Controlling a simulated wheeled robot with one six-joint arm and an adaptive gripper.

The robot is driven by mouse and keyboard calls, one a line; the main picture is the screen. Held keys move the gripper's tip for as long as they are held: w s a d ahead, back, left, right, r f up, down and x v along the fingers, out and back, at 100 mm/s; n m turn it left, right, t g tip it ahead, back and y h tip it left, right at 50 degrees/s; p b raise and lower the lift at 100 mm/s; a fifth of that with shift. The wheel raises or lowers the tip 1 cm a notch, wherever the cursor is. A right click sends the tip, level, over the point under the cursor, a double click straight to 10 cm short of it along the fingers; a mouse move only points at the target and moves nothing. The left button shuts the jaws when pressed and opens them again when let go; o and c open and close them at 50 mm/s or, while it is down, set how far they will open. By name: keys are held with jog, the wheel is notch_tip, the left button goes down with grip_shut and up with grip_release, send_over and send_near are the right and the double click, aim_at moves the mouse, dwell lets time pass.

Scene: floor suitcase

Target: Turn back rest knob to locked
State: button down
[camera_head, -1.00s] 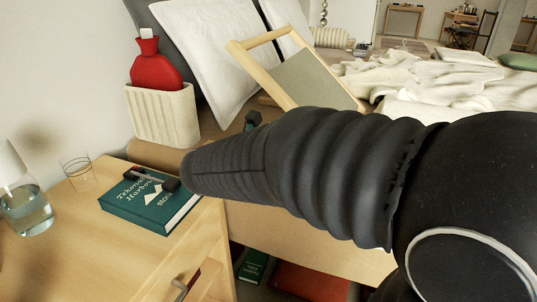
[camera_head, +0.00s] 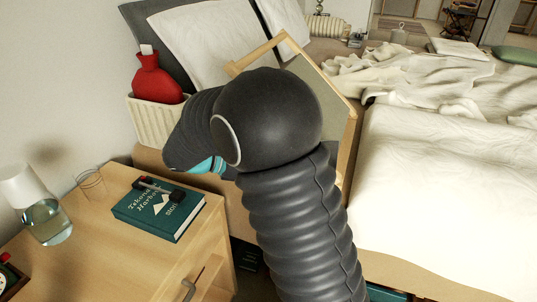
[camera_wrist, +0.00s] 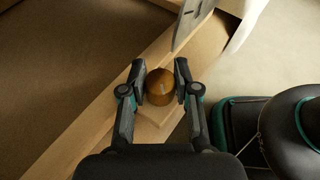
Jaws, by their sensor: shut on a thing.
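The round brown wooden knob (camera_wrist: 161,86) is in the middle of the wrist view, on a pale wooden block at a wooden rail. My gripper (camera_wrist: 161,70) has one dark finger on each side of it and is shut on it. Which way the knob is turned cannot be told. The back rest (camera_head: 322,88), a light wooden frame with a grey-green panel, leans up on the bed in the head view, partly behind my arm. My gripper and the knob are hidden behind my arm in the head view.
A wooden nightstand (camera_head: 70,245) at left carries a glass carafe (camera_head: 45,220), a glass (camera_head: 92,184) and a teal book (camera_head: 160,212). A red hot-water bottle (camera_head: 157,80) stands in a ribbed white holder (camera_head: 160,120). The bed (camera_head: 450,200) fills the right.

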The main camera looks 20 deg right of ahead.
jog(key=m+g+p, duration=0.1)
jog(key=m+g, duration=0.2)
jog(key=g, duration=0.1)
jog(key=shift+m+y+p, duration=0.3)
jog(key=shift+m, duration=0.1)
jog(key=m+g+y, duration=0.2)
jog(key=m+g, duration=0.2)
jog(key=shift+g, duration=0.4)
jog(key=shift+f+m+g+y, duration=0.1)
jog(key=shift+m+g+y, duration=0.2)
jog(key=shift+m+y, duration=0.1)
jog(key=c, duration=0.8)
grip_release()
jog(key=shift+c, duration=0.2)
